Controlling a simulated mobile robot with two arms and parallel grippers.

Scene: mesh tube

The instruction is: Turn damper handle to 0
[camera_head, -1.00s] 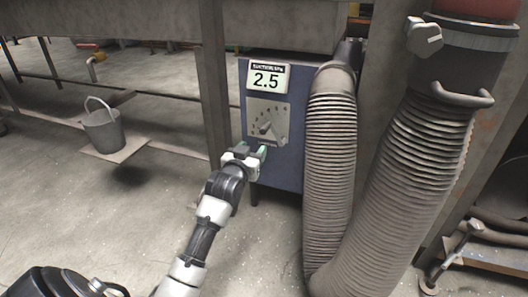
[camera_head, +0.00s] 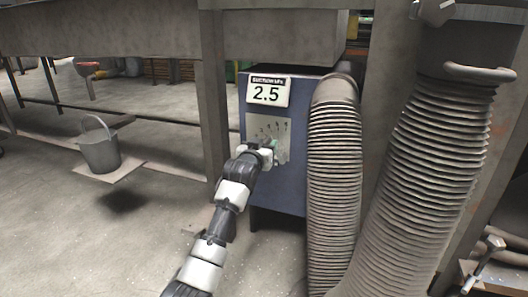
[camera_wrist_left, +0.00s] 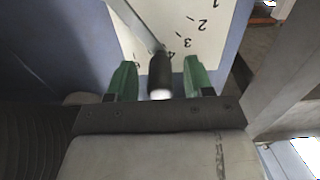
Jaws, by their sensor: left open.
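The damper handle (camera_wrist_left: 160,72), a metal lever with a black grip and a pale end, sits over a white dial plate (camera_wrist_left: 125,18) in the left wrist view. The numbers 2, 3 and 4 can be read on that plate. My left gripper (camera_head: 266,152) is open in front of the dial plate (camera_head: 283,128) on the blue box (camera_head: 292,185). Its green fingers (camera_wrist_left: 159,78) stand on either side of the black grip, with a gap on each side. In the head view the gripper hides the handle. The display (camera_head: 267,94) above reads 2.5.
A ribbed hose (camera_head: 335,170) runs close along the right of the box, with a wider ribbed hose (camera_head: 420,185) beyond it. A grey post (camera_head: 212,120) stands left of the box. A bucket (camera_head: 100,150) is at the left. Open floor lies in front.

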